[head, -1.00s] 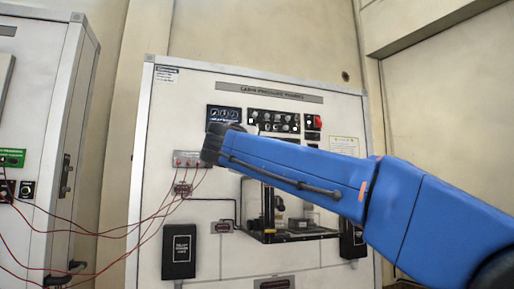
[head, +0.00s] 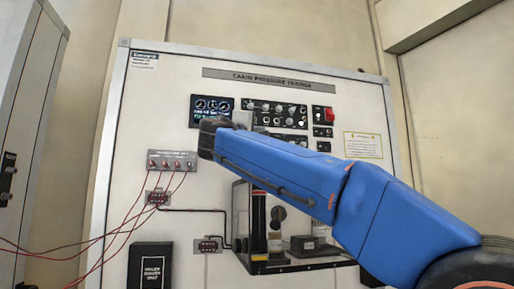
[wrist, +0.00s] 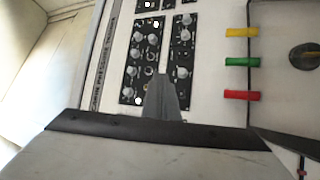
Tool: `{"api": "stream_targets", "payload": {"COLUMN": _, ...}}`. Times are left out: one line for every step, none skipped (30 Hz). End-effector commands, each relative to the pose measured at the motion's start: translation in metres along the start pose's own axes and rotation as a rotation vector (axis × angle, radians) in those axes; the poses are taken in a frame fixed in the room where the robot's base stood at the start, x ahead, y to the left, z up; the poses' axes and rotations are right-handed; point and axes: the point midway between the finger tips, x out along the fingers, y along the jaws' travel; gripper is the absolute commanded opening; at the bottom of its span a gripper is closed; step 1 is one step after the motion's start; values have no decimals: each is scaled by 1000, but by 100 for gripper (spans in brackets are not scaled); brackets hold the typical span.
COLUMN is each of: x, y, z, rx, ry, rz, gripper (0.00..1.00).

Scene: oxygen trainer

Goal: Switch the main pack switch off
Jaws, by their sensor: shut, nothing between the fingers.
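A white trainer panel labelled "Cabin Pressure Trainer" (head: 175,95) fills the middle of the head view. It carries a black control panel (head: 276,113) with several knobs and switches, and a red switch (head: 329,114) to its right. I cannot tell which control is the main pack switch. In the wrist view, two black knob panels (wrist: 146,50) appear sideways. My gripper (wrist: 163,82) is shut and empty, with its tips over the lower part of these panels. Its contact with them cannot be told. In the head view my blue arm hides part of the trainer.
A lit display (head: 211,106) sits left of the knobs. Red cables (head: 110,235) hang from a grey socket block (head: 172,161). A glass chamber (head: 285,240) is below. Yellow, green and red tags (wrist: 242,63) show in the wrist view.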

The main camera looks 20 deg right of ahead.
Motion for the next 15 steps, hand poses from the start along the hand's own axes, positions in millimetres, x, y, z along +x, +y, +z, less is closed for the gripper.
{"api": "stream_targets", "payload": {"x": 0, "y": 1, "z": 0, "rx": 0, "ry": 0, "rz": 1, "gripper": 0}}
{"api": "stream_targets", "payload": {"x": 0, "y": 1, "z": 0, "rx": 0, "ry": 0, "rz": 1, "gripper": 0}}
{"api": "stream_targets", "payload": {"x": 0, "y": 1, "z": 0, "rx": 0, "ry": 0, "rz": 1, "gripper": 0}}
{"api": "stream_targets", "payload": {"x": 0, "y": 0, "z": 0, "rx": 0, "ry": 0, "rz": 1, "gripper": 0}}
{"api": "stream_targets", "payload": {"x": 0, "y": 0, "z": 0, "rx": 0, "ry": 0, "rz": 1, "gripper": 0}}
{"api": "stream_targets", "payload": {"x": 0, "y": 0, "z": 0, "rx": 0, "ry": 0, "rz": 1, "gripper": 0}}
{"api": "stream_targets", "payload": {"x": 0, "y": 0, "z": 0, "rx": 0, "ry": 0, "rz": 1, "gripper": 0}}
{"api": "stream_targets", "payload": {"x": 0, "y": 0, "z": 0, "rx": 0, "ry": 0, "rz": 1, "gripper": 0}}
{"api": "stream_targets", "payload": {"x": 0, "y": 0, "z": 0, "rx": 0, "ry": 0, "rz": 1, "gripper": 0}}
{"api": "stream_targets", "payload": {"x": 0, "y": 0, "z": 0, "rx": 0, "ry": 0, "rz": 1, "gripper": 0}}
{"api": "stream_targets", "payload": {"x": 1, "y": 0, "z": -1, "rx": 0, "ry": 0, "rz": 0, "gripper": 0}}
{"api": "stream_targets", "payload": {"x": 2, "y": -1, "z": -1, "rx": -1, "ry": -1, "rz": 0, "gripper": 0}}
{"api": "stream_targets", "payload": {"x": 3, "y": -2, "z": -2, "rx": -1, "ry": -1, "rz": 0, "gripper": 0}}
{"api": "stream_targets", "payload": {"x": 4, "y": -3, "z": -3, "rx": -1, "ry": -1, "rz": 0, "gripper": 0}}
{"api": "stream_targets", "payload": {"x": 6, "y": -5, "z": -4, "rx": -1, "ry": -1, "rz": 0, "gripper": 0}}
